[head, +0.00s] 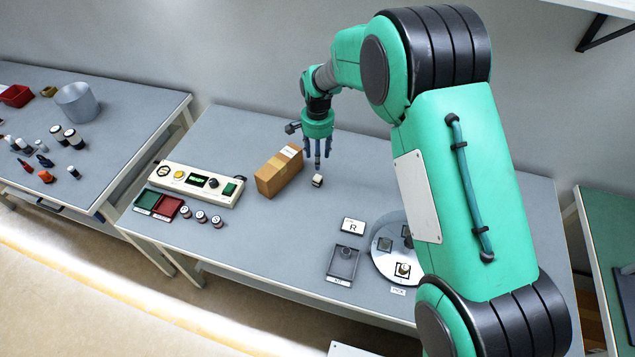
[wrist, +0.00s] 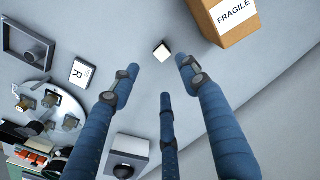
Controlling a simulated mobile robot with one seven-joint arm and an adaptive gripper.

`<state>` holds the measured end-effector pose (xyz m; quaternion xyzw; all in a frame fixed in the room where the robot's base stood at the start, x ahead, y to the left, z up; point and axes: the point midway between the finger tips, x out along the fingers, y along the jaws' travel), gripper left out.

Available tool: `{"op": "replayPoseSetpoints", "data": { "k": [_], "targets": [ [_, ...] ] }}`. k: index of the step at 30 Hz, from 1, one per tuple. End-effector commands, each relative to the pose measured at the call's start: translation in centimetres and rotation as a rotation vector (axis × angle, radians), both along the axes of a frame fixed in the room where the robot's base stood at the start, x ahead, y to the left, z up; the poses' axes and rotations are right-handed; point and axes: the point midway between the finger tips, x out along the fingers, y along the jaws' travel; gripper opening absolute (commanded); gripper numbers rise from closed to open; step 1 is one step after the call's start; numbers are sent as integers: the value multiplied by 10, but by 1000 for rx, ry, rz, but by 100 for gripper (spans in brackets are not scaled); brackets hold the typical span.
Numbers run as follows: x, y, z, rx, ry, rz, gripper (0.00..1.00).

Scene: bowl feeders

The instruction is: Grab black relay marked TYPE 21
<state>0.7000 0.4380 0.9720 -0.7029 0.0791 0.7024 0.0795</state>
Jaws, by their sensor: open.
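A small dark block with a pale top (head: 317,180) stands alone on the grey table, to the right of a cardboard carton. It also shows in the wrist view (wrist: 161,51), ahead of the fingertips; no marking on it can be read, so I cannot confirm TYPE 21. My gripper (head: 318,158) points down above and slightly behind the block, apart from it. In the wrist view its three blue fingers (wrist: 160,85) are spread and empty. Small dark parts sit on a round plate (head: 384,262) to the right; their markings are too small to read.
The carton marked FRAGILE (head: 279,171) stands close left of the block. A card marked R (head: 353,226) and a dark tray (head: 343,263) lie nearer the front. A control box (head: 197,184) and red and green bins (head: 159,205) are at left. Table around the block is clear.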

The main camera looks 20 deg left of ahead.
Motion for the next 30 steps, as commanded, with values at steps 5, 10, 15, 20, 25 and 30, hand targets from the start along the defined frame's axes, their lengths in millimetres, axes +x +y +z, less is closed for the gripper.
{"op": "replayPoseSetpoints", "data": {
  "k": [5, 10, 15, 20, 25, 30],
  "targets": [
    [-1, -1, -17, -2, 2, 0, 45],
    [-1, -1, -43, -2, 4, 0, 45],
    [-1, 0, -67, -2, 2, 0, 45],
    [0, 0, -81, -1, 1, 0, 45],
    [0, 0, -84, 0, 0, 0, 45],
    [0, 0, -84, 0, 0, 0, 45]
  ]
}}
